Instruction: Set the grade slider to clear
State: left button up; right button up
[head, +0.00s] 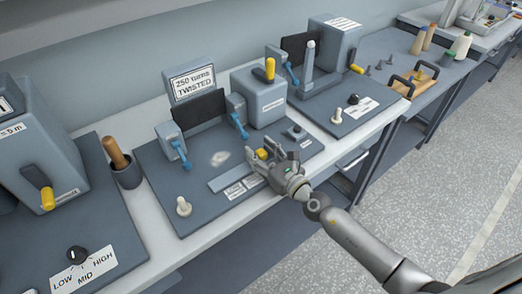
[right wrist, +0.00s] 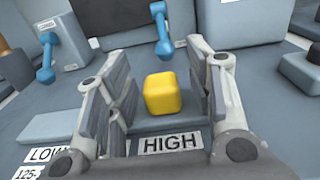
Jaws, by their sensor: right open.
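The slider has a yellow block knob (head: 262,154) and a grey flat track (head: 230,180) near the front edge of the middle station. In the right wrist view the knob (right wrist: 162,93) stands at the right end of the track, above a HIGH label (right wrist: 170,143). A LOW label (right wrist: 47,154) is at the left end. No label reading "clear" is legible. My right gripper (head: 261,151) is open, with one finger on each side of the knob and visible gaps. My left gripper is not in view.
The middle station also has blue-handled levers (head: 238,124), a cream knob (head: 183,206) and a dark knob (head: 297,132). A sign reads 250 turns TWISTED (head: 192,82). The left station has a LOW/MID/HIGH dial (head: 77,254). Open floor (head: 430,210) is at right.

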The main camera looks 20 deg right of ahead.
aim_at(216, 185)
jog(key=shift+c, duration=0.5)
grip_shut()
jog(key=shift+a, duration=0.3)
jog(key=a+p, duration=0.1)
jog(key=a, duration=0.1)
jog(key=s+a+p, duration=0.1)
jog(key=a, duration=0.1)
jog(key=s+a+p, duration=0.1)
jog(key=a, duration=0.1)
jog(key=shift+s+a+r, duration=0.15)
jog(key=shift+s+r, duration=0.05)
jog(key=s+a, duration=0.1)
jog(key=a, duration=0.1)
jog(key=s+a, duration=0.1)
jog(key=a, duration=0.2)
jog(key=a+p, duration=0.1)
jog(key=a, duration=0.1)
jog(key=shift+s+a+f, duration=0.2)
jog(key=shift+s+a, duration=0.15)
jog(key=shift+s, duration=0.05)
jog(key=shift+o, duration=0.5)
grip_release()
